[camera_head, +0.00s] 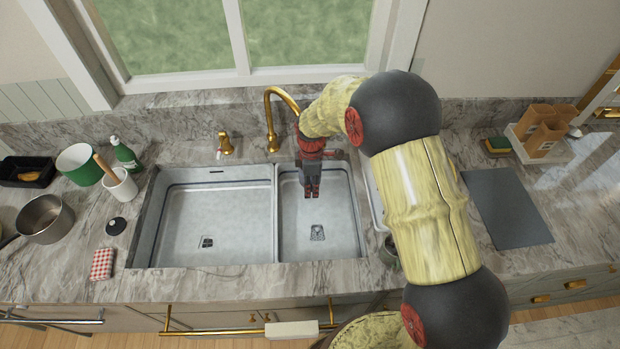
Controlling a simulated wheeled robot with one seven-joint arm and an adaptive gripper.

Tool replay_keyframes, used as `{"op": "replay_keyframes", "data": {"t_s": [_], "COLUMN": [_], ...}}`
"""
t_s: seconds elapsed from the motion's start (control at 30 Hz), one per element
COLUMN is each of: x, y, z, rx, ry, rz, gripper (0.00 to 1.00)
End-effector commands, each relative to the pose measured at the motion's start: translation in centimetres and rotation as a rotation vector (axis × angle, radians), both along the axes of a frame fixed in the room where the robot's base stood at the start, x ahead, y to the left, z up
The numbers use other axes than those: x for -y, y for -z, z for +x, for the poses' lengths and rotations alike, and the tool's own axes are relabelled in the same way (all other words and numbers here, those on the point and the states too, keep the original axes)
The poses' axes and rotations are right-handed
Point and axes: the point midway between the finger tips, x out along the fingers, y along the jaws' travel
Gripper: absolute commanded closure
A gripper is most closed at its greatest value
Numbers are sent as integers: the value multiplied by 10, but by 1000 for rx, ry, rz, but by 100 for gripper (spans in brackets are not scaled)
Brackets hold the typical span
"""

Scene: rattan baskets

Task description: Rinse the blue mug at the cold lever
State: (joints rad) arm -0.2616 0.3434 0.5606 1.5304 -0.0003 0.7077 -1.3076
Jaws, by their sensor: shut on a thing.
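My gripper (312,192) hangs fingers down over the right sink basin (338,222), just in front of the gold faucet (270,118). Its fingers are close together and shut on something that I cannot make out. One gold lever (225,145) stands upright behind the left basin (215,215), well left of the gripper. No second lever shows; my arm and gripper cover the counter right of the faucet. I cannot make out a blue mug. No running water is visible.
My arm crosses the counter right of the sink, partly hiding a dark cup-like thing (389,252). A green pot (80,165), white utensil crock (119,184), soap bottle (125,154) and saucepan (45,218) stand at left. A dark mat (507,207) lies right. Both basins look empty.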

Motion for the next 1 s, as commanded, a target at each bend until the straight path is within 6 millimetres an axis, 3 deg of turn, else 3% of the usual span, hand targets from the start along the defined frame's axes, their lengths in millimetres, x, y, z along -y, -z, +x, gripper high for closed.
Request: {"op": "replay_keyframes", "data": {"t_s": [0.47,1.0], "x": [9,-1], "y": [-1,-1], "z": [7,0], "rx": [2,1], "ry": [0,-1], "rz": [0,0], "gripper": [100,100]}}
